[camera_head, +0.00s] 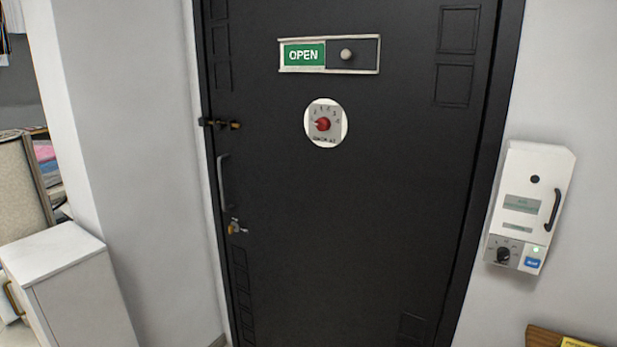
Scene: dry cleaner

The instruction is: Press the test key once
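A white wall box (533,205) hangs on the wall to the right of the dark door. It has a black handle on its right side, a small round black spot near the top and a greenish label panel. At its bottom left is a black rotary knob (503,254) on a grey plate. I cannot tell which part is marked as the test key. Neither of my grippers is in view.
The dark door (350,220) is shut and carries a green OPEN slider sign (303,55), a round dial with a red knob (323,124), a handle and a lock. A white cabinet (60,285) stands at the left. A wooden edge (545,338) shows at the bottom right.

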